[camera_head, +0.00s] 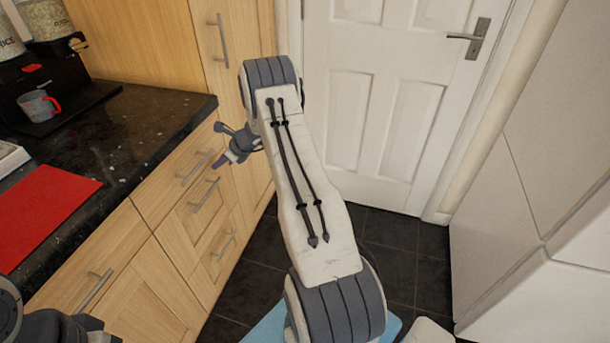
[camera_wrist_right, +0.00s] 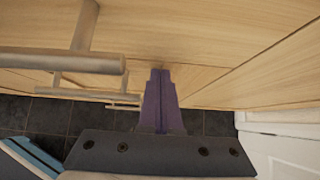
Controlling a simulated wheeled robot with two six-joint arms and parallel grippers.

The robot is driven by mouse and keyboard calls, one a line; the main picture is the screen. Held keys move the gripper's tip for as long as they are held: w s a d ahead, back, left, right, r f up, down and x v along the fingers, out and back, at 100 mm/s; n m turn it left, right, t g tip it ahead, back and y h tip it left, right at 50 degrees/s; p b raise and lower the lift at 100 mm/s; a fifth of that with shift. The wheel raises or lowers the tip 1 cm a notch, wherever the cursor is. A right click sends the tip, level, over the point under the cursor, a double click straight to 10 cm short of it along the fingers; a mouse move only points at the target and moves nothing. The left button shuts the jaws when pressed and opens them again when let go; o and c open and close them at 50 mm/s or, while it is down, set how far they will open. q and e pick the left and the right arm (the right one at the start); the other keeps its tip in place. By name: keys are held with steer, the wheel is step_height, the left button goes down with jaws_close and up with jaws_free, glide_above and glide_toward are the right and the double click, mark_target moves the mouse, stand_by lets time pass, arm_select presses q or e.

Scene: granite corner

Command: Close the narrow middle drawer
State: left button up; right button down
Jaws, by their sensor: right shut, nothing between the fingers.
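The wooden drawer stack stands under the counter in the head view. Its middle drawer (camera_head: 193,216) lies below the top drawer (camera_head: 160,190) and has a bar handle (camera_head: 206,195). No clear gap shows at its front, so I cannot tell how far it is out. My right gripper (camera_head: 219,163) is shut and empty beside the upper drawer fronts. In the right wrist view its purple fingers (camera_wrist_right: 160,75) point at a wooden front, close to or touching it. A large handle (camera_wrist_right: 62,60) is left of them. Dark parts of my left arm show at the lower left; its fingers are hidden.
The dark granite counter (camera_head: 150,125) holds a red mat (camera_head: 45,215) and a black machine with a measuring cup (camera_head: 38,105). A lower drawer handle (camera_head: 223,245) juts out below. A white door (camera_head: 385,110) stands behind; dark tiled floor (camera_head: 400,240) is clear.

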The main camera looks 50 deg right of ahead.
steer(key=s+d+f+v, duration=0.1)
steer(key=s+f+v, duration=0.1)
steer(key=v, duration=1.1)
steer(key=s+a+r+n+g+y, duration=0.1)
steer(key=s+a+r+n+g, duration=0.15)
steer(key=a+n, duration=0.55)
steer(key=s+a+r+n+g, duration=0.2)
steer(key=s+a+r+n, duration=0.15)
steer(key=a, duration=0.85)
steer(key=s+a+r+n+g+y, duration=0.1)
steer(key=s+a+r+n+g, duration=0.15)
steer(key=a+n, duration=0.55)
steer(key=s+a+r+n+g+h, duration=0.2)
steer(key=s+a+n, duration=0.75)
steer(key=s, duration=0.55)
steer(key=s+n+h, duration=0.3)
steer(key=s+n, duration=0.7)
steer(key=s, duration=0.1)
arm_select(q)
step_height(320, 180, up, 13)
steer(key=s+p, duration=0.1)
steer(key=p, duration=1.2)
steer(key=shift+d, duration=0.15)
arm_select(e)
step_height(320, 180, up, 13)
steer(key=shift+d+m+t, duration=0.3)
steer(key=shift+d+t, duration=0.1)
steer(key=shift+d, duration=0.05)
arm_select(q)
steer(key=shift+f, duration=0.1)
